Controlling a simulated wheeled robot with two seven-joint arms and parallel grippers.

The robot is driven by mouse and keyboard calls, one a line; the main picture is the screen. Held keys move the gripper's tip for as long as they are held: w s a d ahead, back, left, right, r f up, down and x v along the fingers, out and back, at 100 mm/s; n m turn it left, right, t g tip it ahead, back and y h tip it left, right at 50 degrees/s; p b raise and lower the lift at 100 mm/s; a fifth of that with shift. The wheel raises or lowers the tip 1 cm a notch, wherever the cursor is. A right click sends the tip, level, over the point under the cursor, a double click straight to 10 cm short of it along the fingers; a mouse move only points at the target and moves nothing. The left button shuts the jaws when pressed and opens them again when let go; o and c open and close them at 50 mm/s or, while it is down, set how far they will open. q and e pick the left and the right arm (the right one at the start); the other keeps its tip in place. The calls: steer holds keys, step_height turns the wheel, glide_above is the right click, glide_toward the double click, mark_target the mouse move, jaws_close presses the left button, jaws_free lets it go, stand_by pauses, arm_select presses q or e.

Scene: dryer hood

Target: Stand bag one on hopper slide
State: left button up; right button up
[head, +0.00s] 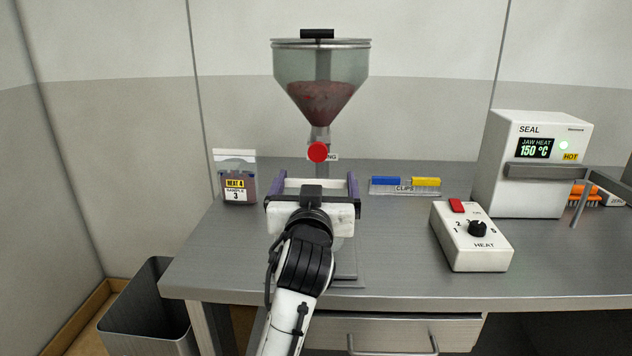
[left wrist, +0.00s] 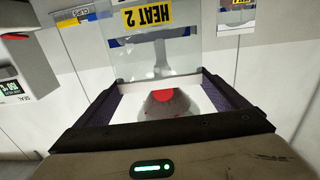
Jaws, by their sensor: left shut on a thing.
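A clear bag with a yellow HEAT 2 label (left wrist: 148,16) spans the gap between my left fingertips in the left wrist view. Its number is out of frame, so I cannot read whether it is bag one. My left gripper (head: 313,184) is shut on it, in front of the hopper, below the red knob (head: 318,152). In the head view the bag is mostly lost among the gripper parts. The hopper (head: 321,85) holds dark red material. The grey slide (head: 345,262) under it is largely hidden by my arm. My right gripper is not in view.
A HEAT 4 bag, sample 3 (head: 236,178), stands at the left of the bench. A clips rack (head: 405,187), a heat control box (head: 472,236) and a sealer (head: 535,165) stand to the right. A bin (head: 150,310) is on the floor at left.

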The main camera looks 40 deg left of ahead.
arm_select(q)
steer(key=shift+f, duration=0.45)
stand_by(0.4)
steer(key=o, duration=1.1)
step_height(320, 180, up, 10)
steer(key=shift+r+p, duration=0.1)
steer(key=shift+p, duration=0.3)
